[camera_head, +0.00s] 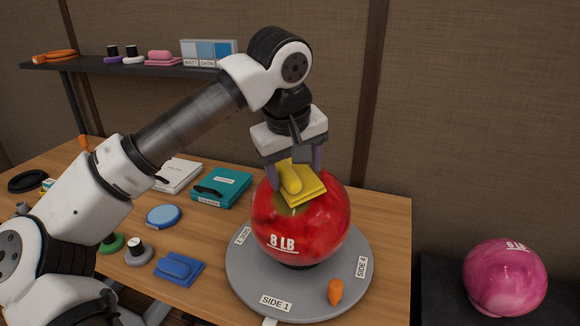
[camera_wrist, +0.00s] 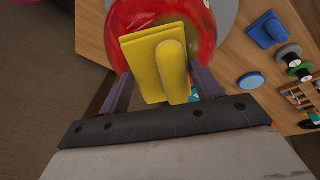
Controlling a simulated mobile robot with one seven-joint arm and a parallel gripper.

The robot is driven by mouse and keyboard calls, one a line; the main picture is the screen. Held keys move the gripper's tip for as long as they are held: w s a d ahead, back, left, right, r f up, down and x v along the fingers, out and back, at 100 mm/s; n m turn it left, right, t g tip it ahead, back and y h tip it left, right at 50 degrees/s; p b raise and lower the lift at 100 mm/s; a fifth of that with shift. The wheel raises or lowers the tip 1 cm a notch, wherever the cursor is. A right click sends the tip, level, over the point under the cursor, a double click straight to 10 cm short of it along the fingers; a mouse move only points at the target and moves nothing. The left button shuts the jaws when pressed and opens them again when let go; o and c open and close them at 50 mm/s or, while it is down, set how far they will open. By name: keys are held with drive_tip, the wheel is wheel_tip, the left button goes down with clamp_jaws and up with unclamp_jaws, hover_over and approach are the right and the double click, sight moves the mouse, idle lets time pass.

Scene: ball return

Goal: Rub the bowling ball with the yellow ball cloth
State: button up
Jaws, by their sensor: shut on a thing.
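The bowling ball (camera_head: 318,228) is red with "8 LB" on it and sits on a round grey turntable (camera_head: 252,285) on the wooden table. It also shows in the wrist view (camera_wrist: 203,22). The yellow ball cloth (camera_head: 309,190) is a folded pad with a raised grip, and it also shows in the wrist view (camera_wrist: 150,55). My gripper (camera_head: 291,180) is shut on the cloth above the ball. The cloth lies at the ball's upper front and appears to touch it. A dull olive patch shows on the ball just below the cloth.
An orange peg-like piece (camera_head: 335,291) stands on the turntable. A blue cloth (camera_head: 180,268), a blue disc (camera_head: 164,216), a teal case (camera_head: 221,188) and a white box (camera_head: 178,175) lie left. A pink ball (camera_head: 505,277) rests on a dark stand at right. A shelf (camera_head: 110,68) is behind.

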drive_tip(key=shift+s+d+f, duration=0.1)
drive_tip(key=shift+s+d, duration=0.1)
drive_tip(key=shift+d, duration=0.35)
drive_tip(key=shift+w+a, duration=0.2)
drive_tip(key=shift+a, duration=0.45)
drive_tip(key=shift+w+a, duration=0.2)
drive_tip(key=shift+a, duration=0.4)
drive_tip(key=shift+r+p, duration=0.2)
drive_tip(key=shift+p, duration=0.15)
drive_tip(key=shift+p+v, duration=1.85)
drive_tip(key=shift+v, duration=1.05)
drive_tip(key=shift+r, duration=0.1)
drive_tip(key=shift+p+v, duration=1.1)
drive_tip(key=shift+v, duration=0.35)
drive_tip(key=shift+w+d, duration=0.1)
drive_tip(key=shift+d, duration=0.1)
